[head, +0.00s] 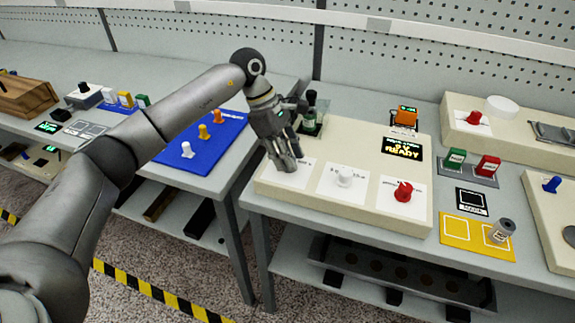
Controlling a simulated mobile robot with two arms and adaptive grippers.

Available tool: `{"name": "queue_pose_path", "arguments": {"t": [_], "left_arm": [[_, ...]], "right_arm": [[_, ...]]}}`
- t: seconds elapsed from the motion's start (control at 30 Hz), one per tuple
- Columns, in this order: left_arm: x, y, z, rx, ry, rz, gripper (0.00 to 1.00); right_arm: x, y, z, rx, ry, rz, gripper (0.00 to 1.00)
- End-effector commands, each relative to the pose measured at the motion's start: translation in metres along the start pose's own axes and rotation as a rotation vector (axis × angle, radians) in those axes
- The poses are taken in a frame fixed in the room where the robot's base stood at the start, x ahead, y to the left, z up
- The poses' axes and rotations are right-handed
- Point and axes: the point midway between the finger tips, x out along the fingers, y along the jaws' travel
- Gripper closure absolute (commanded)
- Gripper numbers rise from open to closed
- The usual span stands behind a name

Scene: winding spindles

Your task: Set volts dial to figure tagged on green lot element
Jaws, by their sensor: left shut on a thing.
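The beige control panel (318,205) has a white dial (345,176) in the middle and a red dial (403,192) at its right, each on a white label too small to read. My left gripper (286,166) points down at the panel's left label and is shut on the knob there, which its fingers mostly hide. A black display (402,148) on the panel shows yellow-green text, seemingly ending in "READY". A green block with a pale face (455,158) stands beside a red one (487,165); any figure on them is unreadable. My right gripper is out of view.
A dark bottle (311,106) stands behind my left wrist. An orange device (404,117) sits behind the display. A yellow mat (460,231) with a grey spool (501,230) lies right of the panel. A blue mat (212,157) with several pegs is on the left table.

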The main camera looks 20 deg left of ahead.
Motion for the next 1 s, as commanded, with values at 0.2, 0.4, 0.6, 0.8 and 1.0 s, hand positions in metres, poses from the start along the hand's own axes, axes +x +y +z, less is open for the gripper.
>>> {"name": "queue_pose_path", "arguments": {"t": [0.2, 0.4, 0.6, 0.8, 1.0], "left_arm": [[0.003, 0.002, -0.001, 0.188, 0.0, -0.076, 0.93], [0.002, 0.003, 0.0, 0.359, 0.001, -0.147, 0.93], [0.001, 0.004, 0.001, 0.505, 0.002, -0.208, 0.93], [0.0, 0.004, 0.001, 0.613, 0.003, -0.253, 0.93], [0.0, 0.004, 0.001, 0.676, 0.003, -0.277, 0.93]], "right_arm": [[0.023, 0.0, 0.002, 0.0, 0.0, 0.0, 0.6], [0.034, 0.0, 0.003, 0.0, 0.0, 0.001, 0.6], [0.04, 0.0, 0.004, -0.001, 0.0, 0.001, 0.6], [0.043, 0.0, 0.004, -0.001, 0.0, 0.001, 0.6], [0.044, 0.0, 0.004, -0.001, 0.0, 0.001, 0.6]]}}
